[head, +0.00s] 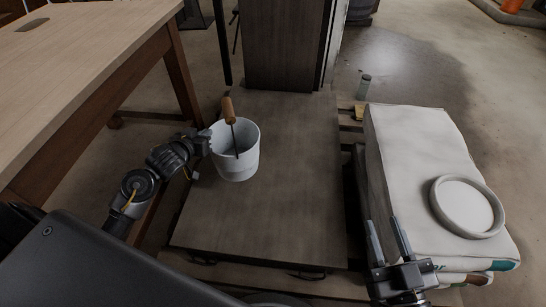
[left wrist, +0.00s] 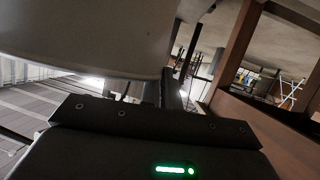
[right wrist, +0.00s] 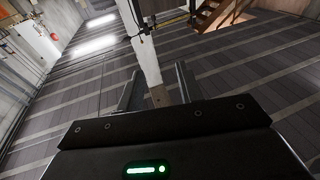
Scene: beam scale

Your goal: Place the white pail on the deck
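The white pail (head: 237,165) is upright over the left part of the brown deck (head: 295,195); I cannot tell whether its base touches the boards. Its wooden handle grip (head: 227,108) stands above the rim on a wire. My left gripper (head: 207,142) is against the pail's left side, near the rim. In the left wrist view the pail (left wrist: 90,35) fills the upper left and hides most of the fingers, so its grasp is unclear. My right gripper (head: 388,238) is open and empty at the front right; its spread fingers show in the right wrist view (right wrist: 159,88).
A dark upright cabinet-like column (head: 286,45) stands at the deck's back. White sacks (head: 410,150) are stacked at the right, with a round white dish (head: 468,207) on top. A wooden table (head: 80,60) is at the left. The deck's middle and right are clear.

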